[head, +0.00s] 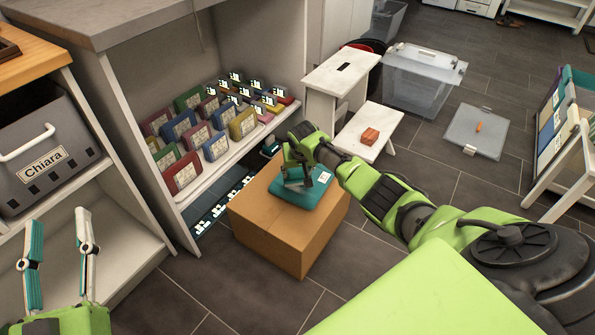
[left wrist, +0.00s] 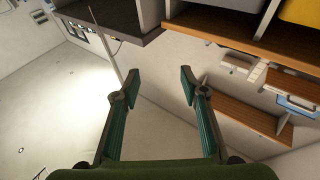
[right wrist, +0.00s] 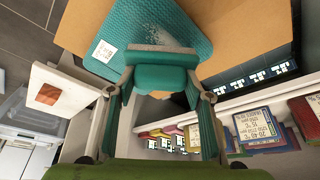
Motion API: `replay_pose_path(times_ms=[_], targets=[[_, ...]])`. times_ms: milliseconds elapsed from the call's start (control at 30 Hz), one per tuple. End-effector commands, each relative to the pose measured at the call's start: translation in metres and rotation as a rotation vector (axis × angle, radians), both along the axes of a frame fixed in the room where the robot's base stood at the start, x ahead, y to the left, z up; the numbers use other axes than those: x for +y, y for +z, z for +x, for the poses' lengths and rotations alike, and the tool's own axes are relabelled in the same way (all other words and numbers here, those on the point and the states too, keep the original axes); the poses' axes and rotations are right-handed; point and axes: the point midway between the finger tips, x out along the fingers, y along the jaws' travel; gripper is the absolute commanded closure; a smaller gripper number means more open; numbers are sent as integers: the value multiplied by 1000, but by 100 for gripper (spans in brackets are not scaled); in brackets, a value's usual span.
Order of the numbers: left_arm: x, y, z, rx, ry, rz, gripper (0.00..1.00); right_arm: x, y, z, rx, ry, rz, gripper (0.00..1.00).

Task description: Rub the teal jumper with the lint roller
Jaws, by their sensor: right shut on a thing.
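The teal jumper (head: 306,197) lies folded on top of a cardboard box (head: 268,236). In the right wrist view the jumper (right wrist: 125,28) shows a white label and a pale, speckled patch. My right gripper (head: 296,172) is over the jumper, shut on what appears to be the lint roller, a teal piece (right wrist: 160,79) spanning between the fingers in the right wrist view. The roller sits at or just above the jumper's near edge; I cannot tell whether it touches. My left gripper (head: 57,225) is open and empty, away at the lower left.
A shelf (head: 235,143) of several coloured packs stands behind the box. Floor is open in front.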

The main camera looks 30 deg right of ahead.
Motion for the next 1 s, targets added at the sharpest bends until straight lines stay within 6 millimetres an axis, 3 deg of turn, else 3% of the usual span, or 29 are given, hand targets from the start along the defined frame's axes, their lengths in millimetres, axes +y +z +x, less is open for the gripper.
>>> replay_pose_path(times_ms=[500,1000], targets=[[5,-50,8,237,14,64,60,0,11,0,-1,0,0,70],[13,-100,2,462,28,121,60,0,20,0,-1,0,0,70]])
